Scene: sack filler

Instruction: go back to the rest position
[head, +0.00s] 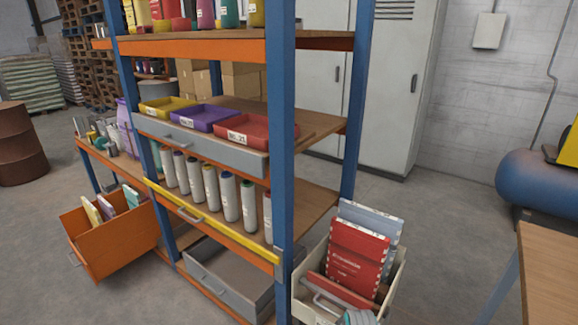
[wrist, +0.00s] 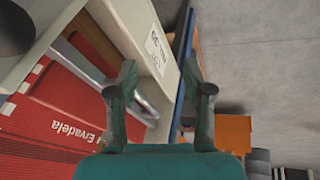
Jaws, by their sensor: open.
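My gripper (wrist: 167,88) shows in the wrist view with its two teal fingers spread apart and nothing held between them. The fingers are in front of a cream bin (wrist: 152,20) with a white label; I cannot tell whether they touch it. A teal-grey part at the bottom edge of the head view may be my gripper, but it is mostly cut off. In the head view the cream bin (head: 396,292) stands at the right end of the rack. It holds a red packet (head: 357,255) and a pale blue one (head: 372,217). The red packet (wrist: 70,105) also shows in the wrist view.
A rack with blue posts (head: 281,130) and orange shelves stands beside the bin. An orange drawer (head: 118,240) sticks out at the left. A wooden table (head: 550,265) is at the right. Grey floor (head: 440,215) lies open between bin, cabinet and table.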

